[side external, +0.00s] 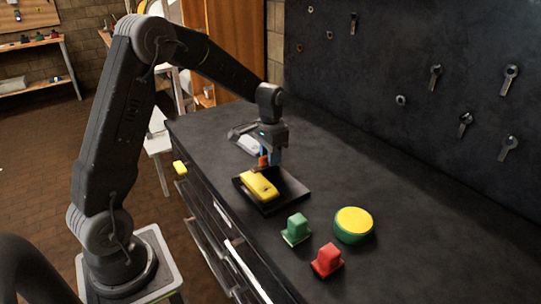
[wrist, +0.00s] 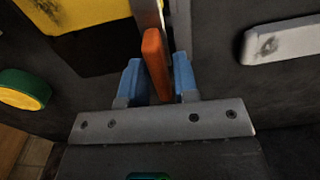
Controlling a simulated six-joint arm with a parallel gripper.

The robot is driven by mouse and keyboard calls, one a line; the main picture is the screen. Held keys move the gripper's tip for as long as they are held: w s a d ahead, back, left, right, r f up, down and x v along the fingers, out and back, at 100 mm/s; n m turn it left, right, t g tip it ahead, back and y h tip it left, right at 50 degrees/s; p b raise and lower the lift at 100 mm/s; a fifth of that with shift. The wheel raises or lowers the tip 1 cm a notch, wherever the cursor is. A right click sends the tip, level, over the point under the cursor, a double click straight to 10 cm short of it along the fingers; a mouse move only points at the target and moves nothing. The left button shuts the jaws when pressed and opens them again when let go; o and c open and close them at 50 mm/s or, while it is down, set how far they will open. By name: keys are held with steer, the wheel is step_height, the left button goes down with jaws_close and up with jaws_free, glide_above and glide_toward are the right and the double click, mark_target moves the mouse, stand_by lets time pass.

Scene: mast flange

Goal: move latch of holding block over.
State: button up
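An orange latch-like bar (wrist: 157,65) stands between the two blue fingers of my gripper (wrist: 158,78) in the wrist view. A dark gap shows on its left side, and the right finger is close beside it. In the side view my gripper (side external: 270,157) points down at the back edge of a dark tray-like base (side external: 285,200), with the orange bar (side external: 263,161) at its fingers. A yellow block (side external: 259,185) lies on this base; part of a yellow thing (wrist: 80,12) also shows in the wrist view. Which part is the holding block, I cannot tell for sure.
A green round piece with a yellow top (side external: 353,224), a green block (side external: 296,229) and a red block (side external: 327,260) stand in front. A pale grey object (side external: 248,145) lies behind my gripper. The right counter is clear.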

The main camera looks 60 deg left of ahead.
steer(key=shift+o, duration=1)
step_height(320, 180, up, 14)
steer(key=shift+f, duration=0.15)
steer(key=s+d+r+t, duration=0.3)
steer(key=s+d+r, duration=0.1)
steer(key=s+d, duration=0.6)
steer(key=s+d+f+t, duration=0.1)
steer(key=s+d, duration=0.1)
steer(key=s, duration=0.4)
steer(key=s+d+f+t, duration=0.1)
steer(key=s+d+f, duration=0.1)
steer(key=s, duration=0.4)
steer(key=shift+s+d+t, duration=0.3)
steer(key=shift+d, duration=0.05)
